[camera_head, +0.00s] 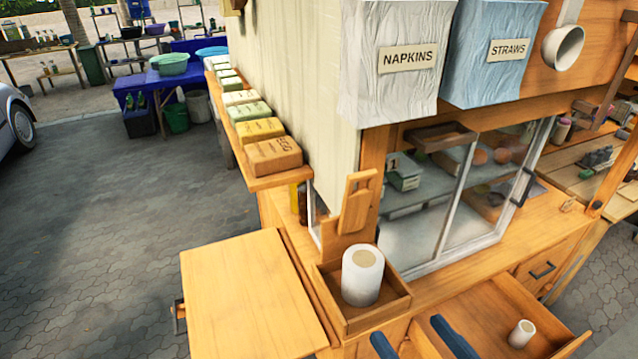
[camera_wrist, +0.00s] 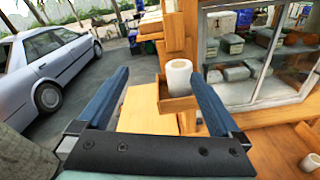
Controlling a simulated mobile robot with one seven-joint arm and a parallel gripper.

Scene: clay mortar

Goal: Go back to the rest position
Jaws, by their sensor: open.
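My gripper (camera_head: 419,338) shows at the bottom edge of the head view as two blue fingertips. In the wrist view my gripper (camera_wrist: 163,92) has its two blue fingers wide apart, with nothing held between them. A white paper roll (camera_head: 362,275) stands upright in a small wooden tray box (camera_head: 340,320) on the stall. In the wrist view the roll (camera_wrist: 179,78) appears beyond the fingers, apart from them. In the head view the fingertips are in front of and below the tray, over the open drawer area.
An open wooden drawer (camera_head: 465,315) holds a small white roll (camera_head: 521,334). A wooden side board (camera_head: 243,295) juts out at left. A glass-fronted case (camera_head: 450,195) stands behind the counter. Paved ground (camera_head: 90,240) at left is clear.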

